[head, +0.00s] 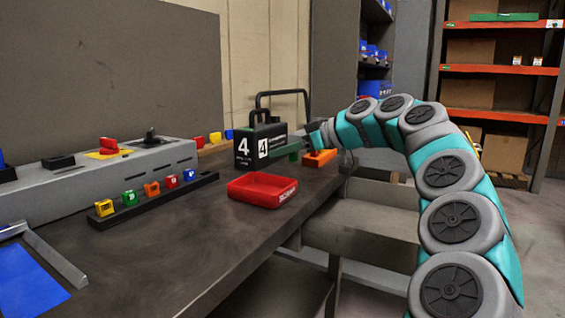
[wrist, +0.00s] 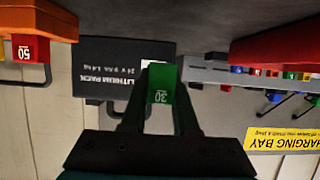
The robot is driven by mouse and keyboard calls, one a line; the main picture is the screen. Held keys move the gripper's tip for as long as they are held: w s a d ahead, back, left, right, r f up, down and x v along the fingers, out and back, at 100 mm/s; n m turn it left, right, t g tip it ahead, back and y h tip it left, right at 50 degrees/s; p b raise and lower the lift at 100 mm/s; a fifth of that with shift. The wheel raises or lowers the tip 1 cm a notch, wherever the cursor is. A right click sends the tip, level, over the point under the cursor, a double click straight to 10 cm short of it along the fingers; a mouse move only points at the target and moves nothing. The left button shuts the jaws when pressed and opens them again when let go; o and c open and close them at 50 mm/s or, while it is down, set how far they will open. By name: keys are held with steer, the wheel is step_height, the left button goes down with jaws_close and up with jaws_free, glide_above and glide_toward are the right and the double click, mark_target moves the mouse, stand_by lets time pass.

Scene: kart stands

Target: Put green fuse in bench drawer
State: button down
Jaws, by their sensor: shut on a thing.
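My gripper (wrist: 160,110) is shut on the green fuse (wrist: 162,83), which is marked 30 and held between the fingertips. In the head view my gripper (head: 290,152) is low over the far part of the bench, in front of the black battery pack and left of an orange block. The fuse cannot be told apart from the greenish fingers there. A grey, drawer-like box (head: 362,232) juts from the bench's right side, below and nearer than my gripper. My arm covers part of it, and I cannot see well inside.
A red tray (head: 285,199) stands on the bench near a black rack (head: 105,219) of several coloured fuses. The battery pack (head: 250,148) and orange block (head: 320,158) stand close to my gripper. A red fuse (wrist: 30,48) marked 50 shows in the wrist view.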

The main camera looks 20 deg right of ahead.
mark_target(283, 173)
steer(key=shift+w, duration=0.35)
steer(key=shift+f, duration=1.85)
steer(key=c, duration=0.7)
jaws_free()
steer(key=shift+o, duration=0.2)
